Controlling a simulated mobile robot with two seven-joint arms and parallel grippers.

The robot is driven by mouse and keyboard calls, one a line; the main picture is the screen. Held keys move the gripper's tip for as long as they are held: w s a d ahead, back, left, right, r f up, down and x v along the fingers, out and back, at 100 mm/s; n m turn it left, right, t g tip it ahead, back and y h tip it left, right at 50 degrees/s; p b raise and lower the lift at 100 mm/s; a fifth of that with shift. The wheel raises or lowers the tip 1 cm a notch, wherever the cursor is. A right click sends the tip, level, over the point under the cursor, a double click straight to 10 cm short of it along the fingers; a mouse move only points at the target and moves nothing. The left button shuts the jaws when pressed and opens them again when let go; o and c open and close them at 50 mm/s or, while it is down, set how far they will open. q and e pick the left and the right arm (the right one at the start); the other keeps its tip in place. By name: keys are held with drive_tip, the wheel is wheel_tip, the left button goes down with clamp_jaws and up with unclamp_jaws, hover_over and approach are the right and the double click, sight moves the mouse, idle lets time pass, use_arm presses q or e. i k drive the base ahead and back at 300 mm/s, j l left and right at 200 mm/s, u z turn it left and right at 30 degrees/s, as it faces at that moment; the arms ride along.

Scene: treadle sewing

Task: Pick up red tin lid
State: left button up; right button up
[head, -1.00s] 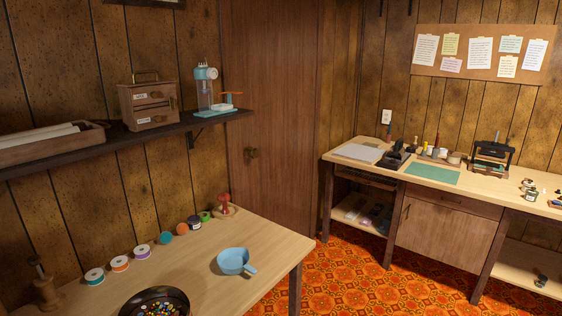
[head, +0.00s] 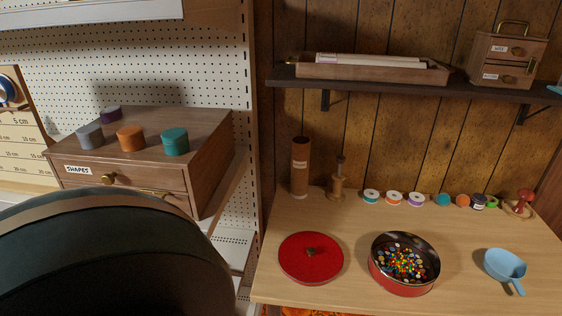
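The red tin lid (head: 296,268) lies flat on the light wooden table at its front left in the head view. It is round, with a small brown knob on top. The round red tin (head: 403,286) stands open just right of it, full of small colourful buttons or beads. The lid and the tin are apart. Neither of my grippers shows in the head view.
A light blue scoop (head: 505,265) lies right of the tin. A brown tube (head: 300,168), a wooden stand (head: 337,182) and several spools line the table's back. A large dark rounded shape (head: 110,260) blocks the lower left, before a wooden drawer box (head: 150,165).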

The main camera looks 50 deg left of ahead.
sight(307, 258)
drive_tip(key=u, duration=1.35)
